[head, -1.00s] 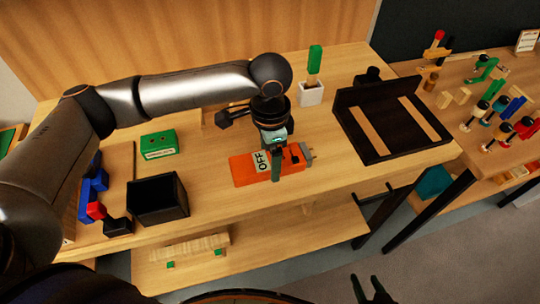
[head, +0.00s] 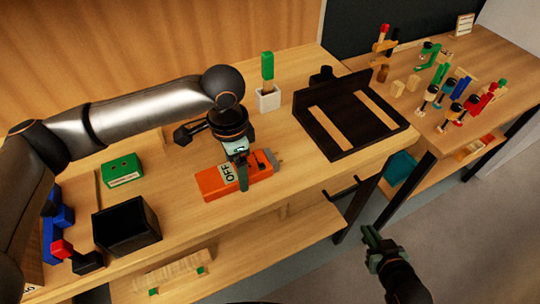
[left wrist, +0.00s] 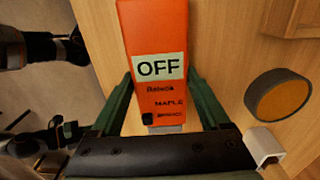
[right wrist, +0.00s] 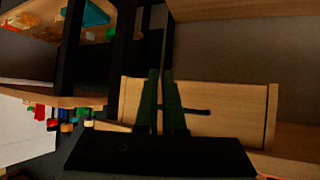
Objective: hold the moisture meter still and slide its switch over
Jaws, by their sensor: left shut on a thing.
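The orange moisture meter (head: 208,186) lies on the bench with a pale label reading OFF. In the left wrist view the meter (left wrist: 150,28) runs between the fingers, and a small black switch (left wrist: 147,122) shows near its lower end. My left gripper (head: 243,182) is shut on the meter from above, one green finger at each side. My right gripper (head: 370,233) is away from the meter, in front of the bench at the lower right. Its fingers (right wrist: 161,80) are close together with nothing seen between them.
A green box (head: 122,172) and an open black bin (head: 128,228) stand left of the meter. A white holder (head: 268,100) stands behind it and a dark tray (head: 350,145) to the right. A lower shelf (head: 240,248) runs under the bench.

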